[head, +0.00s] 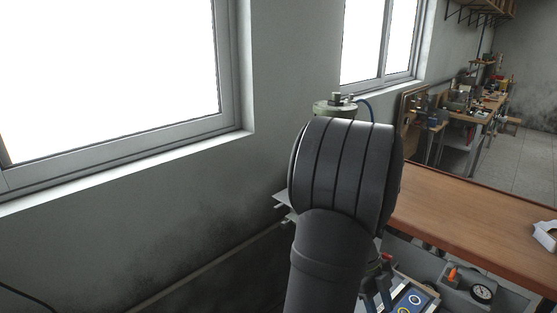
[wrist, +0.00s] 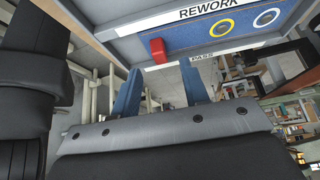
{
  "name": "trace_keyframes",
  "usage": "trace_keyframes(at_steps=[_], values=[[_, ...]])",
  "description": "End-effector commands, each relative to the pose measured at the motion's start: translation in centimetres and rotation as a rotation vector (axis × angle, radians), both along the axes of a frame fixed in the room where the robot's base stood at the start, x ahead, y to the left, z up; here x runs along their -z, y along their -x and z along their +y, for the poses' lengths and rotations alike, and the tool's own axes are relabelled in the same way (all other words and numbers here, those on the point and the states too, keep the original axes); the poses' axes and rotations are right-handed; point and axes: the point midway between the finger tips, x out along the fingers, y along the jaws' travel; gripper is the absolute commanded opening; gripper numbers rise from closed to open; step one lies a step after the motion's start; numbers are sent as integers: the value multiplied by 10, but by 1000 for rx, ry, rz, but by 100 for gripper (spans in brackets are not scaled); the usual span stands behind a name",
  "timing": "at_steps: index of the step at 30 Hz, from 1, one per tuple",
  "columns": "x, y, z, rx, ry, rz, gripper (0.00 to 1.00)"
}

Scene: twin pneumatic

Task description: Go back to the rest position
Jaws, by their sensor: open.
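My gripper (wrist: 158,92) shows in the wrist view as two blue fingers set wide apart, with nothing between them. It is open and empty. In the head view my dark arm fills the middle, and the gripper itself cannot be made out clearly behind it. Beyond the fingers in the wrist view is a panel marked REWORK (wrist: 212,12) with a yellow ring (wrist: 212,28) and a pale ring (wrist: 266,17). A red block (wrist: 157,50) sits at the panel's lower edge, apart from the fingers.
In the head view a wooden table (head: 460,220) runs to the right of my arm. Below it are a grey unit with a round gauge (head: 482,292) and a blue panel (head: 412,300). A wall with windows (head: 110,75) stands close on the left. A white object (head: 546,235) lies at the right edge.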

Motion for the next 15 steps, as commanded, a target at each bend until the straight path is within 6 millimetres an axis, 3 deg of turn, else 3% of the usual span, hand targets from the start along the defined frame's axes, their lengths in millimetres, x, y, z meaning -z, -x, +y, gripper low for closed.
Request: trace_keyframes(at_steps=[15], values=[[-91,-42,34,-4,1,-3,41]])
